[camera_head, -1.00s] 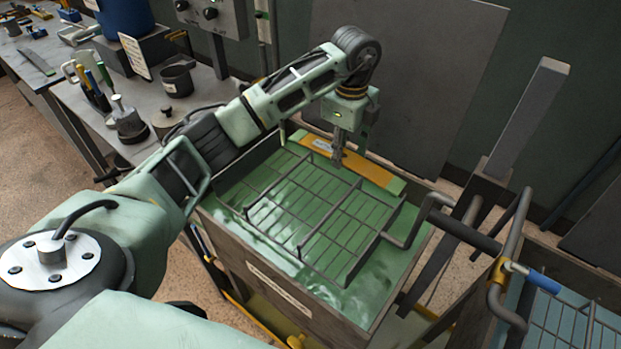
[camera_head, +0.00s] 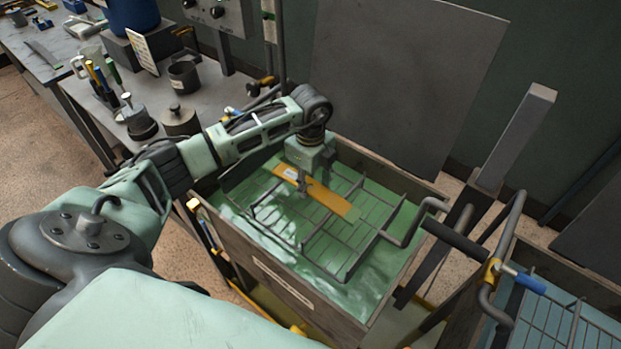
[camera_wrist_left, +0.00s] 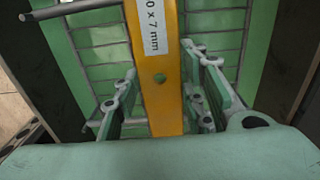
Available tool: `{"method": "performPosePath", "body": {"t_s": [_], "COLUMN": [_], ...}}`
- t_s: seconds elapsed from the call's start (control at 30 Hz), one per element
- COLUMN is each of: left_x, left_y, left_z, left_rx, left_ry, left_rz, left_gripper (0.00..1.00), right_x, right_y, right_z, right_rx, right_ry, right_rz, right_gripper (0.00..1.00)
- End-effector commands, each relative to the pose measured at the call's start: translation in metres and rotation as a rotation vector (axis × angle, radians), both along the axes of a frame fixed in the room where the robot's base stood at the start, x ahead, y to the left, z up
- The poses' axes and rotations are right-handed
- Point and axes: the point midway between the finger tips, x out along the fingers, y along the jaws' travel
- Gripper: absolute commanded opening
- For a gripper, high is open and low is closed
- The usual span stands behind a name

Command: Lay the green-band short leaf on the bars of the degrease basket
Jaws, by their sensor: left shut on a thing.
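In the left wrist view the leaf (camera_wrist_left: 168,105) runs between the fingers, with a round hole and part of the label showing. The leaf is over the far part of the degrease basket (camera_head: 334,235), a dark wire basket in a tank of green liquid. Basket bars show on both sides of the leaf in the wrist view. Whether the leaf touches the bars I cannot tell. My right gripper is out of view.
The tank's wooden wall (camera_head: 290,290) surrounds the basket. A bent crank handle (camera_head: 400,236) rises at the basket's right side. A second tank with blue liquid (camera_head: 560,325) stands at lower right. A bench with pots and tools (camera_head: 150,95) is at left.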

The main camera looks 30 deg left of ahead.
Motion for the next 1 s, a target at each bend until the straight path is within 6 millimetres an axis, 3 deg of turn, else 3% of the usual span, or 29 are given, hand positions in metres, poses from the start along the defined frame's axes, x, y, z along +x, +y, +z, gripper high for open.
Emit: {"method": "performPosePath", "body": {"t_s": [0.6, 0.63, 0.8, 1.0], "left_x": [0.002, 0.001, 0.000, 0.000], "left_y": [0.000, 0.000, -0.001, 0.000], "left_z": [-0.009, -0.010, -0.010, -0.010], "left_rx": [-0.001, -0.001, -0.001, -0.001], "left_ry": [-0.005, -0.001, -0.001, -0.001], "left_rz": [0.000, 0.000, 0.000, 0.000], "left_gripper": [0.00, 0.41, 0.56, 0.57], "right_x": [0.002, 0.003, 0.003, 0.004], "right_y": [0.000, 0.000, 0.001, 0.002], "right_z": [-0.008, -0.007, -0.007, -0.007], "right_rx": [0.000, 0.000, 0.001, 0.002], "right_ry": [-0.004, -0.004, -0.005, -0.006], "right_rz": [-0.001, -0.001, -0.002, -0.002], "right_gripper": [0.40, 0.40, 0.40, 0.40]}}
